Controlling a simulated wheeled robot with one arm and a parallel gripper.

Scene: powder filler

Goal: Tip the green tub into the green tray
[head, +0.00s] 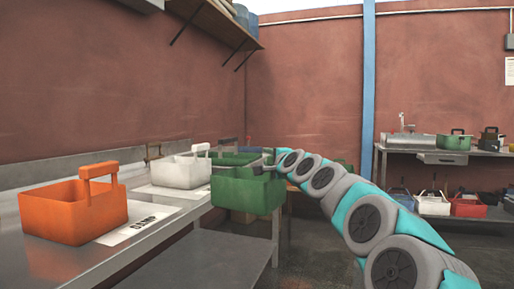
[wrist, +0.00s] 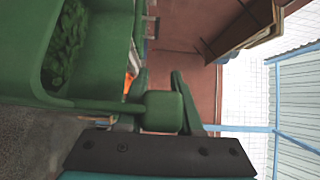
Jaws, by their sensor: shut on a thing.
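The green tub (head: 247,194) hangs from my gripper (head: 270,168) in the head view, roughly upright, at the near edge of the bench. My gripper is shut on its handle (wrist: 163,112), which shows in the wrist view. There the tub fills the left side, and lumpy green contents (wrist: 68,45) lie inside it. Just behind the tub in the head view is a darker green shape (head: 235,158), partly hidden; I cannot tell whether it is the green tray.
An orange tub (head: 75,212) and a white tub (head: 180,172) stand on the metal bench (head: 50,265) at left. A shelf (head: 215,20) is on the wall above. Another bench (head: 440,153) with a green tub stands at the far right.

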